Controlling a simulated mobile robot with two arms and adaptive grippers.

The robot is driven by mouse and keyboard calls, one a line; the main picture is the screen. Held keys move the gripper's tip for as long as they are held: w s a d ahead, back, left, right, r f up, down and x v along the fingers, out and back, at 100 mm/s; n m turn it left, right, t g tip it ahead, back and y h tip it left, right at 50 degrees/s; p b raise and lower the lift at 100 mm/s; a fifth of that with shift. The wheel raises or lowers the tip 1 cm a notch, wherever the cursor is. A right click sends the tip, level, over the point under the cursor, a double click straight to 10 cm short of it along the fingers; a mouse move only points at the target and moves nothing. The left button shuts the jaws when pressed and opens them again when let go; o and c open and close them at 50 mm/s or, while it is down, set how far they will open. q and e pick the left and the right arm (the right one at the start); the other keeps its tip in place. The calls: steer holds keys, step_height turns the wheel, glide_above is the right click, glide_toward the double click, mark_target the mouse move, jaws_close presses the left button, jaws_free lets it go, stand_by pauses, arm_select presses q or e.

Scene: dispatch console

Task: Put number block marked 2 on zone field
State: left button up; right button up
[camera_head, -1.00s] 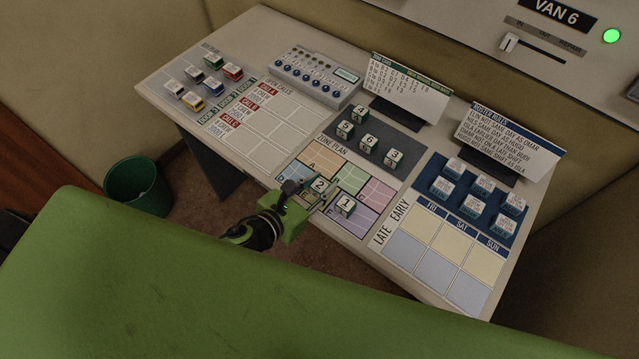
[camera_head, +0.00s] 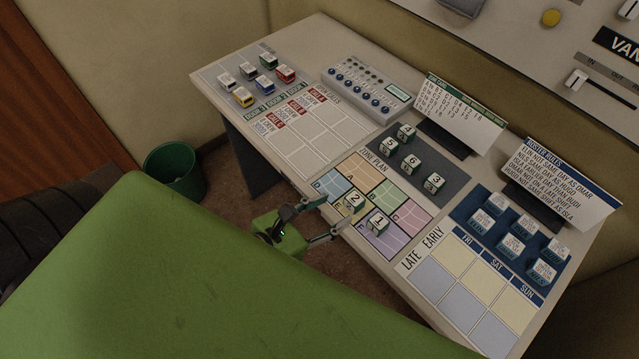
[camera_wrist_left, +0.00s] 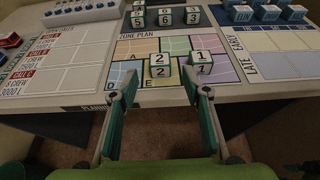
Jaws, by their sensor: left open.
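The number block marked 2 (camera_head: 354,202) is a white cube with green sides. It rests on the coloured zone plan (camera_head: 405,212), on the yellow field near the front edge. It also shows in the left wrist view (camera_wrist_left: 159,66). The block marked 1 (camera_head: 377,223) stands just right of it, on the plan's front part. My left gripper (camera_head: 333,213) is open and empty, with its fingers spread on the front side of block 2 and apart from it. My right gripper is not in view.
Blocks including 6 (camera_head: 410,163) and 3 (camera_head: 434,183) stand on a dark grey mat behind the plan. Roster blocks (camera_head: 511,245) stand to the right. Toy vans (camera_head: 243,97) stand at the far left. A green bin (camera_head: 174,170) is on the floor.

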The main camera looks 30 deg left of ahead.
arm_select(q)
steer(key=shift+v, duration=1.45)
steer(key=a+f+n+g+y, duration=0.15)
steer(key=a+f+n, duration=0.35)
steer(key=f, duration=0.5)
steer(key=a+f+n+g+y, duration=0.1)
steer(key=a+f+n+y, duration=0.1)
steer(key=a+f+n, duration=0.55)
steer(key=s+a+f+n+g+y, duration=0.1)
steer(key=s+f+n, duration=0.2)
steer(key=f, duration=0.3)
steer(key=s+f+n+g, duration=0.2)
steer(key=s+f+n, duration=0.1)
steer(key=f, duration=0.3)
steer(key=s+a+f+n+g+y, duration=0.1)
steer(key=s+f+n, duration=0.25)
steer(key=f, duration=0.25)
steer(key=s+d+f+n+g, duration=0.2)
steer(key=s+d+f+n, duration=0.2)
steer(key=s+f+n, duration=0.2)
steer(key=s+d+f+n+g, duration=0.3)
steer(key=s+d+f+n, duration=0.1)
steer(key=s+f+n, duration=0.3)
steer(key=s+n+h, duration=0.1)
steer(key=s+n, duration=0.1)
steer(key=s, duration=0.2)
steer(key=shift+n, duration=0.3)
